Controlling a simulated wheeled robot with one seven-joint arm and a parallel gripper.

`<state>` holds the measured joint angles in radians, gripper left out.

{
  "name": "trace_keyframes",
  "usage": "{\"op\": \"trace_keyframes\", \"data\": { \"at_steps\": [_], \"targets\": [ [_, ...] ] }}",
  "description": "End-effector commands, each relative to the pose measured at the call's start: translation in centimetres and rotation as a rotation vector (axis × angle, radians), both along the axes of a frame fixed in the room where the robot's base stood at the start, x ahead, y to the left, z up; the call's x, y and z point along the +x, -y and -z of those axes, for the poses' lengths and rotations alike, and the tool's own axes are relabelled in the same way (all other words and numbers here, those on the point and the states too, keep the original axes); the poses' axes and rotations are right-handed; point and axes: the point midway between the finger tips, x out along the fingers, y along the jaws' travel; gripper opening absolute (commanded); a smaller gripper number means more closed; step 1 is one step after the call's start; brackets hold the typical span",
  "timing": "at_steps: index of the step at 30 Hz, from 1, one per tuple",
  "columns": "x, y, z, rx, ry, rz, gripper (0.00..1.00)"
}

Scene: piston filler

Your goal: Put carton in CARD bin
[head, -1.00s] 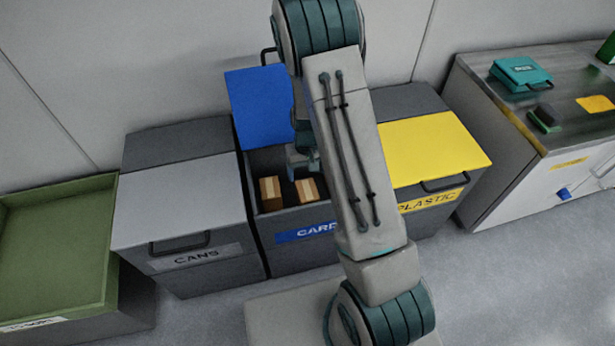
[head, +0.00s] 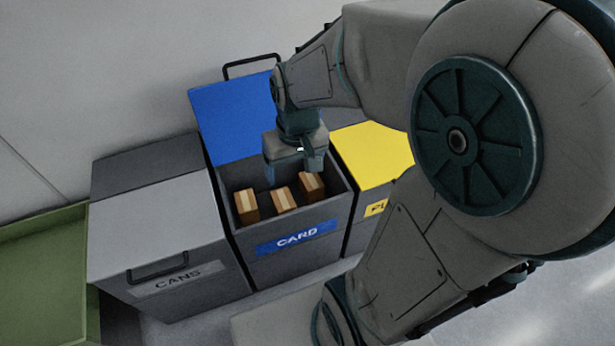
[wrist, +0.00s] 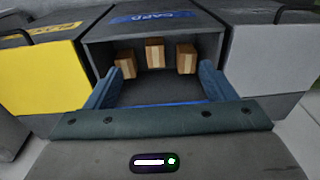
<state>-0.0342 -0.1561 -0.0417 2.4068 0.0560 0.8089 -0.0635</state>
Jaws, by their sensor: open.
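The CARD bin (head: 296,241) stands open in the head view, with its blue lid (head: 236,118) raised against the wall side. Three small brown cartons with pale tape lie inside: a left one (head: 246,206), a middle one (head: 284,199) and a right one (head: 312,186). In the wrist view the same bin (wrist: 155,12) shows with the cartons (wrist: 155,53) at its label side. My gripper (head: 292,176) is over the bin opening, pointing down. In the wrist view its blue fingers (wrist: 155,85) are spread wide with nothing between them.
The closed grey CANS bin (head: 160,240) stands left of the CARD bin. The yellow-lidded bin (head: 372,155) stands right of it, partly behind my arm. A green open container (head: 45,250) is at the far left.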

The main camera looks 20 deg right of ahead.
Motion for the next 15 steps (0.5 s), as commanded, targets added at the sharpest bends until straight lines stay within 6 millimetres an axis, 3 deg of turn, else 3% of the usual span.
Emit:
{"op": "trace_keyframes", "data": {
  "at_steps": [6, 15],
  "targets": [
    [-4.4, 0.5, -2.2, -0.034, 0.026, 0.004, 0.78],
    [-5.7, 0.7, -2.6, -0.048, 0.028, 0.006, 0.78]
  ]
}}
